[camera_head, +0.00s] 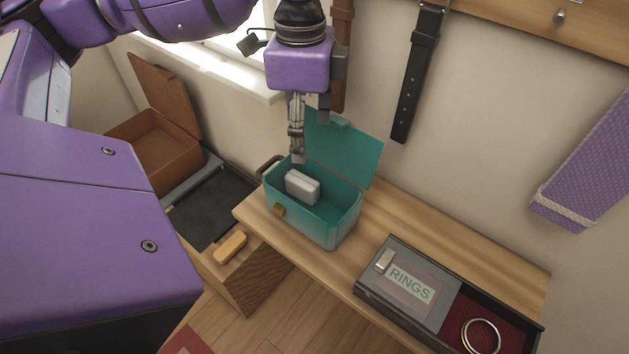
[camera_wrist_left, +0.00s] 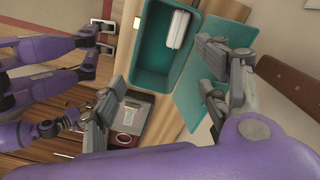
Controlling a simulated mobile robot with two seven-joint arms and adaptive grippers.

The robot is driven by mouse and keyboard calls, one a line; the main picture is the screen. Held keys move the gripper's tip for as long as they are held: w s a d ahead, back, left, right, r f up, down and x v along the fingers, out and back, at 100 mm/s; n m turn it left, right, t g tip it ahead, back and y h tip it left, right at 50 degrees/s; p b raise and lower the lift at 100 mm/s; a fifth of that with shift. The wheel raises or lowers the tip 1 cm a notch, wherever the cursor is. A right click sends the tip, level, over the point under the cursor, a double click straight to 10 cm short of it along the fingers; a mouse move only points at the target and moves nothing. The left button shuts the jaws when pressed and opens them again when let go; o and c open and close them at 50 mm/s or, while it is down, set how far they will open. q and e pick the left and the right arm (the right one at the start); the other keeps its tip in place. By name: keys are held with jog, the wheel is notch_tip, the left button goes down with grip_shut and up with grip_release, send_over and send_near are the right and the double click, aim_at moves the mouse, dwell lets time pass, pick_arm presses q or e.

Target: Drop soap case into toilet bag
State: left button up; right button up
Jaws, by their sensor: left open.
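The teal toilet bag (camera_head: 325,228) is a box on the wooden shelf, with its lid (camera_head: 347,150) standing open at the back. A pale grey soap case (camera_head: 302,187) is within its opening, towards the back left wall. In the left wrist view the soap case (camera_wrist_left: 178,29) lies beside the lid-side wall of the toilet bag (camera_wrist_left: 150,60). I cannot tell whether it rests flat on the bottom. My left gripper (camera_head: 311,142) is open and empty above the bag's lid side, with its fingers apart from the case.
A grey case labelled RINGS (camera_head: 405,285) lies right of the bag, with a ring (camera_head: 481,335) in its red compartment. An orange bar (camera_head: 230,247) lies lower left. A brown open box (camera_head: 158,140) stands at the left. Belts (camera_head: 417,85) hang behind.

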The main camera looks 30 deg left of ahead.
pick_arm(q)
notch_tip(320, 180, up, 5)
jog(key=shift+r, duration=0.15)
dwell(0.5)
